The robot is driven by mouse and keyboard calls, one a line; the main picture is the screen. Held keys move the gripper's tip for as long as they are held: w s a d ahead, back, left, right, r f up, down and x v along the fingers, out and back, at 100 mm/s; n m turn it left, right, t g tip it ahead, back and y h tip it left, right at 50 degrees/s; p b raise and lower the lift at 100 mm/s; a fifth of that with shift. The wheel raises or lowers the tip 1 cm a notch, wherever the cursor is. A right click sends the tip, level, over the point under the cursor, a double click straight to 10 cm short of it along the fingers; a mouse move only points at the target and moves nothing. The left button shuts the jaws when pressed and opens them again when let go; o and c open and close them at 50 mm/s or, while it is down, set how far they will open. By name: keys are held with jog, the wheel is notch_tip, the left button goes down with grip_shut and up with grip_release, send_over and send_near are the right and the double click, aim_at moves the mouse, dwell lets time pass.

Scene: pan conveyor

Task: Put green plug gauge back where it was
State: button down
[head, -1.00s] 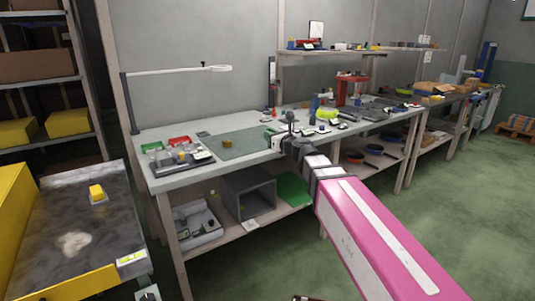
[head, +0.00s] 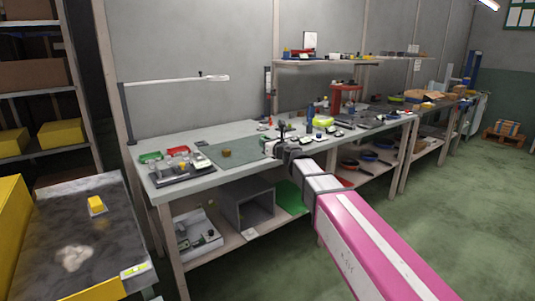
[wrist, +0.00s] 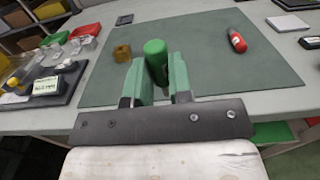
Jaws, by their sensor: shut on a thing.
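My gripper (wrist: 157,68) is shut on the green plug gauge (wrist: 156,50), a green cylinder with a rounded end, held between two green fingers in the wrist view. Behind it lies the grey-green mat (wrist: 205,72) on the bench; whether the gauge touches the mat is unclear. In the head view my gripper (head: 279,129) is at the right side of the mat (head: 231,146), and the gauge cannot be made out. A brass-coloured block (wrist: 122,53) lies on the mat left of the gauge.
A dark tray (wrist: 53,92) with small parts stands left of the mat. A red bin (wrist: 86,31) and a green bin (wrist: 55,38) are behind it. A lamp arm (head: 175,80) reaches over the bench (head: 185,198). Several tools crowd the bench to the right. Most of the mat is clear.

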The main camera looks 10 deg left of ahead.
jog(key=shift+w+d+f, duration=0.2)
jog(key=shift+w+f, duration=0.55)
jog(key=shift+w, duration=0.2)
jog(key=shift+f, duration=1.85)
jog(key=shift+f, duration=0.15)
jog(key=c, duration=1)
grip_release()
jog(key=shift+c, duration=0.2)
